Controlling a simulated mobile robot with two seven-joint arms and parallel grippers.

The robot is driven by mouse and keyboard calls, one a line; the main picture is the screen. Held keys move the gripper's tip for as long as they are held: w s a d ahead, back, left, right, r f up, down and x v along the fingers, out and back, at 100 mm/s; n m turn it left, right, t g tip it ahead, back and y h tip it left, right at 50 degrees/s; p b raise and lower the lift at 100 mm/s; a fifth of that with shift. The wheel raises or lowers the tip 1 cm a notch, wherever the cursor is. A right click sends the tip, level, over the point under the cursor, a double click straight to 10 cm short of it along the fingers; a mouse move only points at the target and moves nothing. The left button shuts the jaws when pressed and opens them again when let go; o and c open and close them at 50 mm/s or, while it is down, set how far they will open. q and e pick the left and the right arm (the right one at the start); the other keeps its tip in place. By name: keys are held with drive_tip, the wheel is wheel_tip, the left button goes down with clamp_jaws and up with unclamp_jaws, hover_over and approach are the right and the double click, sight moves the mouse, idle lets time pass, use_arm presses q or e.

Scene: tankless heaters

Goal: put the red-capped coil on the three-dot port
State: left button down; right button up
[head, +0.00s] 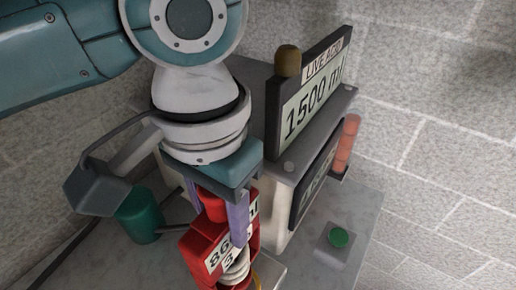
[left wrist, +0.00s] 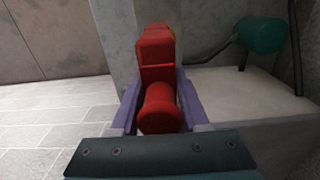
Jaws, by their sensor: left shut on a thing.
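My left gripper (head: 220,226) has purple fingers and is shut on a red thing with a red rounded cap (head: 211,207), which looks like the red-capped coil. Below the cap is a red block (head: 201,243) with a partly hidden white label and a pale ribbed part (head: 236,268). In the left wrist view the red cap (left wrist: 160,108) sits between the two fingers (left wrist: 158,92), with a red block (left wrist: 156,50) beyond it. I cannot make out a three-dot port; the lower picture edge cuts off the area below. My right gripper is not in view.
A grey machine (head: 283,206) with a sign (head: 312,105) reading "LIVE ACID 1500 ml" stands right of the gripper.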

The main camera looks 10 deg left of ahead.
use_arm(q)
drive_tip(key=shift+w+f+b, duration=0.1)
drive_tip(key=shift+f+b, duration=0.25)
drive_tip(key=shift+f, duration=2.9)
drive_tip(key=shift+c, duration=2)
unclamp_jaws()
wheel_tip(320, 180, up, 12)
drive_tip(key=shift+r+p, duration=0.15)
drive_tip(key=shift+p, duration=0.5)
